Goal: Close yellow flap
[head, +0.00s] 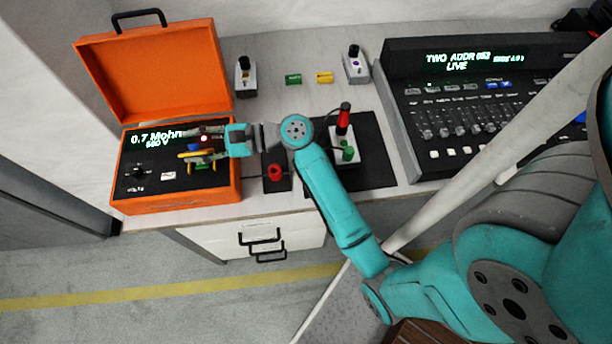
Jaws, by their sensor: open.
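A yellow piece (194,154), which may be the yellow flap, shows at the front of the orange case's (180,190) panel, with a green piece (196,167) just below it. My gripper (206,156) reaches in from the right over the panel's right part, its dark fingers open around or in front of these pieces. I cannot tell whether it touches them, or how far the flap stands open.
The case's lid (155,70) stands open behind the panel. A red round knob (275,172) and a black plate with a red-topped joystick (343,118) are right of the case. A mixing console (460,110) fills the bench's right.

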